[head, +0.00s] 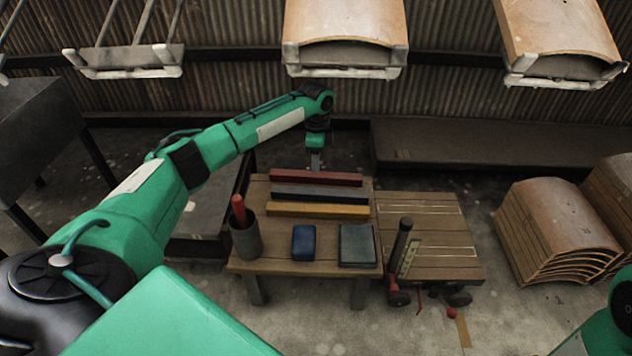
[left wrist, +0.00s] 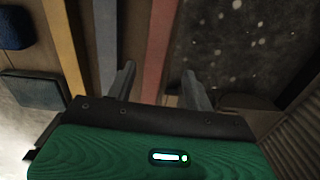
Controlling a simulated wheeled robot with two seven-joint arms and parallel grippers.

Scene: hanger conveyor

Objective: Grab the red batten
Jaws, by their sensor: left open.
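The red batten (head: 340,179) lies at the back of the small wooden table, behind a dark blue batten (head: 335,194) and a yellow batten (head: 335,210). My left gripper (head: 316,170) is at the middle of the red batten, coming down from above. In the left wrist view the gripper (left wrist: 158,78) is open, with the red batten (left wrist: 161,45) passing between its two fingers and no finger seen closed on it. How far the fingertips reach down beside the batten cannot be told. My right gripper is out of view.
A cup with a red-handled thing (head: 246,237), a blue block (head: 304,243) and a grey-green block (head: 357,245) stand at the table's front. A wheeled wooden cart (head: 450,262) adjoins on the right. Curved panels are stacked on the floor (head: 555,230). Hangers (head: 345,70) hang above.

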